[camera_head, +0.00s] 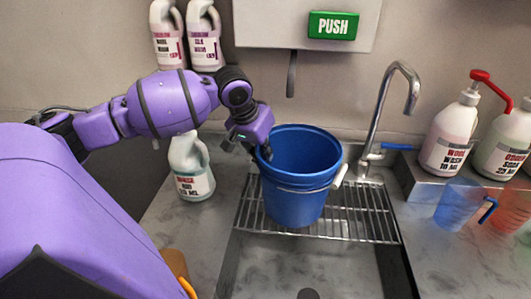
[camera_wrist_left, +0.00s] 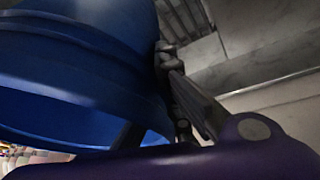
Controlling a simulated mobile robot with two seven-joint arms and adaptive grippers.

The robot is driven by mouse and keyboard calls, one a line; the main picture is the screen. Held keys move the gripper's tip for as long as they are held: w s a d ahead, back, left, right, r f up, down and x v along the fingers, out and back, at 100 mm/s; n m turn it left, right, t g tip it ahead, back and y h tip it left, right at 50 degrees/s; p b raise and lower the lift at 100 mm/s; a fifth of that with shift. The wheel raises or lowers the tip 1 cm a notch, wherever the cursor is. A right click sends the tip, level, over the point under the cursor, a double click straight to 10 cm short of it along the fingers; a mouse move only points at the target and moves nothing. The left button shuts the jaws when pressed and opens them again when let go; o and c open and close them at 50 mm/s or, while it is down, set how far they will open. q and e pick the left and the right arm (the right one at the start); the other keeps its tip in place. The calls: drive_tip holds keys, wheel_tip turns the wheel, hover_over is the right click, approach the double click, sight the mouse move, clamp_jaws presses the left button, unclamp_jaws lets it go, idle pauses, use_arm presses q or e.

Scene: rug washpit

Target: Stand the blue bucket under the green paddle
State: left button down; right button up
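The blue bucket (camera_head: 300,195) is nearly upright over the wire rack of the sink. I cannot tell whether its base touches the rack. Its white handle grip hangs at its right side. The green paddle (camera_head: 333,25), marked PUSH, is on the front of a pale wall box, above and behind the bucket in the picture. A dark spout (camera_head: 291,74) hangs below the box. My left gripper (camera_head: 262,150) is at the bucket's left rim and appears shut on it. My right gripper is out of view.
The wire rack (camera_head: 365,225) spans the sink. A tap (camera_head: 385,105) rises behind it, right of the bucket. White jugs (camera_head: 192,168) stand at left and on the wall. Pump bottles (camera_head: 450,135) and clear blue (camera_head: 459,205) and red pitchers stand at right.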

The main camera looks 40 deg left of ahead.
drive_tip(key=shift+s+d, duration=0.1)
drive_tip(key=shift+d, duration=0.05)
use_arm(q)
drive_tip(key=c, duration=2)
unclamp_jaws()
drive_tip(key=shift+f, duration=0.1)
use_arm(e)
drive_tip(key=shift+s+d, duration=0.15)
